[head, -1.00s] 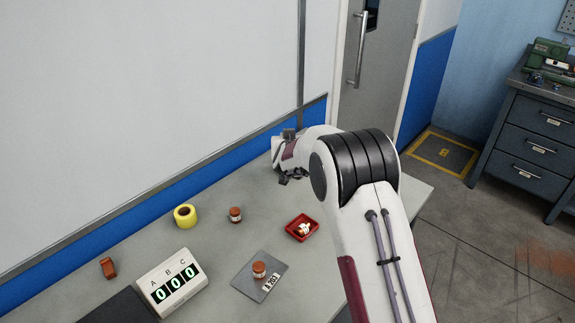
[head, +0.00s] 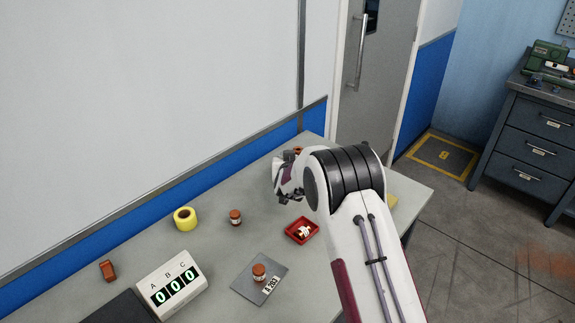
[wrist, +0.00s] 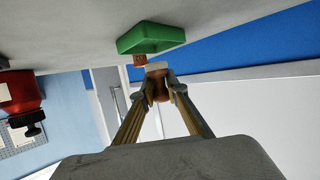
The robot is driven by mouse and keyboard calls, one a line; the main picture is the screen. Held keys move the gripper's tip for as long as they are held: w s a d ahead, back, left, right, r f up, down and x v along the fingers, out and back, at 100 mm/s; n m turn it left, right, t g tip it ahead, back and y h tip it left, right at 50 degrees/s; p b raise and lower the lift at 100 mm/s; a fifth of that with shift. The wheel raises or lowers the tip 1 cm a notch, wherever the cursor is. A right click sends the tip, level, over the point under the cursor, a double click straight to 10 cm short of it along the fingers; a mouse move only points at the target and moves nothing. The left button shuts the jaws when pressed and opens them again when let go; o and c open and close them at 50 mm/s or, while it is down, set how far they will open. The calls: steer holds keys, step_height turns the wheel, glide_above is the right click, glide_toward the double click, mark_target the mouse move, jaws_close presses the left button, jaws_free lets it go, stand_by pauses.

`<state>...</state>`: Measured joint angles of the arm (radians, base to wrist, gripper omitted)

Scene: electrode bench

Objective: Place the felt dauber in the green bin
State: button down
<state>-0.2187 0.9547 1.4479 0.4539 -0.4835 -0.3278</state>
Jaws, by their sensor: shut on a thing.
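My gripper (wrist: 160,92) is shut on a small reddish-brown thing with a pale end, which I take for the felt dauber (wrist: 157,88). The green bin (wrist: 150,40) shows in the wrist view, just beyond the fingertips, with the picture turned upside down. The held dauber appears apart from the bin; the exact gap is hard to judge. In the head view my gripper (head: 279,187) is at the far end of the table; the bin and the held dauber are hidden there.
Another brown thing (wrist: 139,60) is beside the bin. A red tray (head: 290,233) holds a small item. A brown bottle (head: 235,217), yellow tape roll (head: 185,218), grey plate (head: 243,285) with a bottle, orange block (head: 107,269) and counter box (head: 172,283) stand nearer.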

steer(key=shift+f, duration=1.5)
steer(key=shift+f, duration=0.15)
steer(key=shift+f, duration=0.15)
